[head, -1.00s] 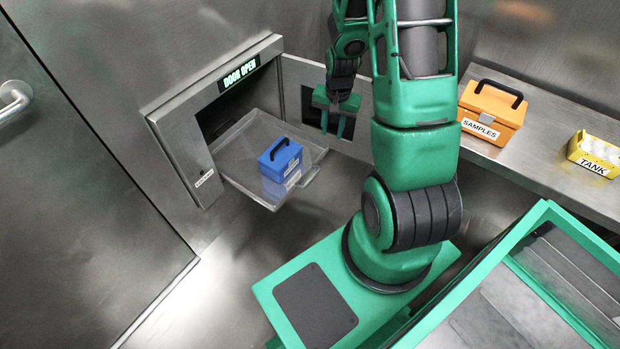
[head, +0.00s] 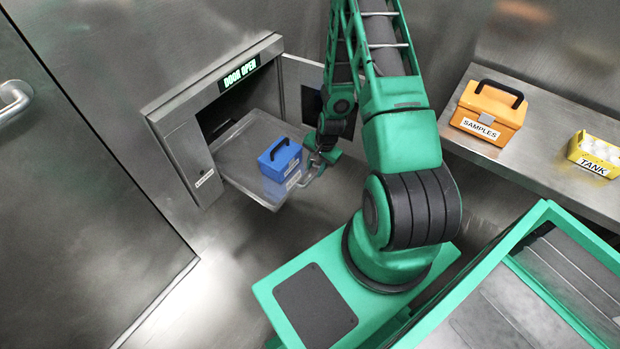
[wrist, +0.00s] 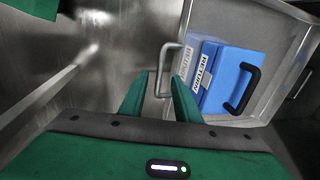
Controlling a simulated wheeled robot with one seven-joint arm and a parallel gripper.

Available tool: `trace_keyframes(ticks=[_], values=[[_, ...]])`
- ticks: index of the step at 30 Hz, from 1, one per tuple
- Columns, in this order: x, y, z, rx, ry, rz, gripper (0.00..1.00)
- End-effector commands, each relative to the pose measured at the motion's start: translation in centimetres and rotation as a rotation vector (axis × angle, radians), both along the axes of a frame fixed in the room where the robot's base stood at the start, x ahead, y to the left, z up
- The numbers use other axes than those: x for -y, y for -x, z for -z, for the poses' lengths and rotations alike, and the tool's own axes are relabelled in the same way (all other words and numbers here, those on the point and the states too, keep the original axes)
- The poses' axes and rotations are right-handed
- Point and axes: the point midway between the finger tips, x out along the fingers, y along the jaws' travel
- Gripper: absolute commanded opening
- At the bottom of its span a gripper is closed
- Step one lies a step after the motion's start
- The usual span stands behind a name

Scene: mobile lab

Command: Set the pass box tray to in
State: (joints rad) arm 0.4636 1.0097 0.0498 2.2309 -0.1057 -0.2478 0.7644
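The pass box (head: 178,120) is set in the metal wall, its lit sign reading DOOR OPEN. Its grey tray (head: 235,150) sticks out of the opening; it also shows in the wrist view (wrist: 275,30). A blue box (head: 280,159) with a black handle and a white label stands on the tray. A bent metal handle (wrist: 161,72) is on the tray's front edge. My gripper (head: 318,162) is at that edge, to the right of the blue box. In the wrist view my gripper (wrist: 162,76) is open, with the handle's bar between its fingertips and a gap visible.
The pass box's door (head: 302,80) stands swung open to the right, behind my arm. A steel bench (head: 545,150) at the right holds an orange SAMPLES case (head: 488,112) and a yellow TANK carrier (head: 594,154). The floor in front of the tray is clear.

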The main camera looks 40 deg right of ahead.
Motion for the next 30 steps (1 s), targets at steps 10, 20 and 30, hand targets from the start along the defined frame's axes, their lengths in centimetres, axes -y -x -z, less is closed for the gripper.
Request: trace_keyframes(ticks=[10,20,30], values=[[-0.4,-0.9,5.1,-0.001,-0.001,0.000,0.29],[-0.4,-1.3,6.9,0.000,0.001,0.000,0.29],[-0.4,-1.3,6.9,0.000,0.001,0.000,0.03]])
